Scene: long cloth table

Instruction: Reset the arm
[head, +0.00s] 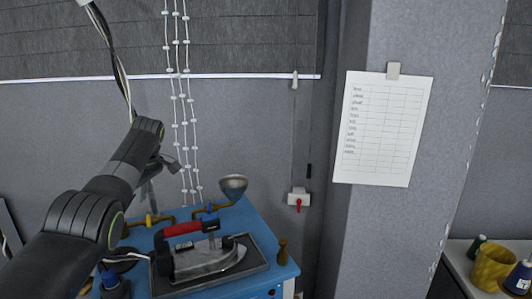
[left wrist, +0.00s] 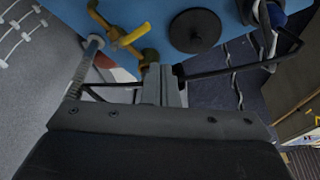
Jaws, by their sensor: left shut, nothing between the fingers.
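My left arm reaches in from the left in the head view, its gripper (head: 172,166) raised at the left part of the blue table (head: 262,226). In the left wrist view my left gripper (left wrist: 163,80) has its fingers together with nothing between them. The blue table top (left wrist: 152,14) and a yellow brass fitting (left wrist: 127,38) show beyond the fingers there. My right gripper is in neither view.
An iron (head: 205,258) with a red handle rests on a dark tray (head: 258,264). A metal cup (head: 233,186) stands behind it, and a brown wooden piece (head: 283,252) at right. A dark disc (left wrist: 195,30) lies near the fitting. A paper chart (head: 382,130) hangs on the wall.

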